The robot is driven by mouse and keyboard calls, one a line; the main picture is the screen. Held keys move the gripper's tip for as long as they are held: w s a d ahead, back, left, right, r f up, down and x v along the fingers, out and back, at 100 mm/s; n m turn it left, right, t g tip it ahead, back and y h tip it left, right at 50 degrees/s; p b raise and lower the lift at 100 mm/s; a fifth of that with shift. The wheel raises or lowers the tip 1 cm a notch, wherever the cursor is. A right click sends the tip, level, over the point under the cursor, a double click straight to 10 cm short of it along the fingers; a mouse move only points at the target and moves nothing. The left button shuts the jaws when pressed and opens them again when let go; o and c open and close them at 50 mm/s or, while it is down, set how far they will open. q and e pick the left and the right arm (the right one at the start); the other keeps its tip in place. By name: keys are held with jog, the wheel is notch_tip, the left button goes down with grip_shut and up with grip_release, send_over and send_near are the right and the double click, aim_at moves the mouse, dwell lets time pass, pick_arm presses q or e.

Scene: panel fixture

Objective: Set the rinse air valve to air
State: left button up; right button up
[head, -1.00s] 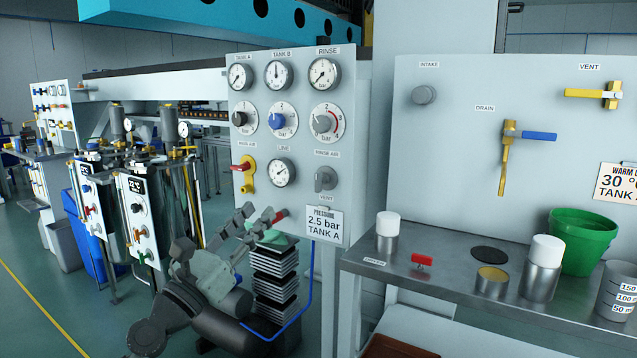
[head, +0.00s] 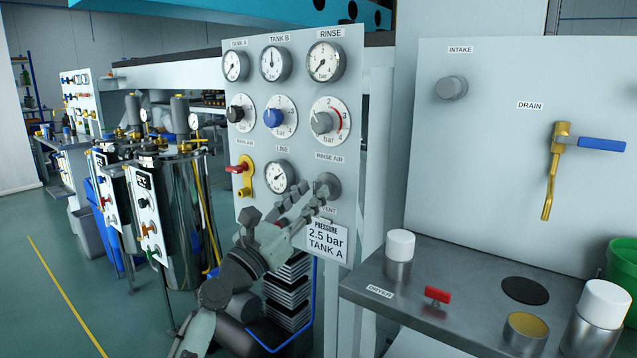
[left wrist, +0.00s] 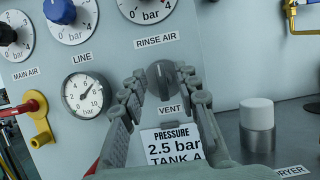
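The rinse air valve is a grey round knob (head: 328,185) on the light panel, under the RINSE AIR label and above the VENT label. In the left wrist view the knob (left wrist: 163,78) shows a raised grip that looks about upright, its lower end toward VENT. My left gripper (head: 310,203) is at the knob's lower left in the head view. In the left wrist view the gripper (left wrist: 166,95) is open, one finger on each side of the knob's lower part. I cannot tell whether they touch it. My right gripper is not in view.
A pressure sign (head: 327,240) hangs just below the knob. A line gauge (head: 280,176) and a red-handled yellow main air valve (head: 243,176) are to its left. A steel bench (head: 420,285) with a white-capped container (head: 399,255) and a red handle (head: 437,295) is at the right.

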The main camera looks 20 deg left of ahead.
aim_at(314, 189)
pick_arm(q)
jog(key=shift+x, duration=1.55)
jog(key=shift+c, duration=0.6)
grip_shut()
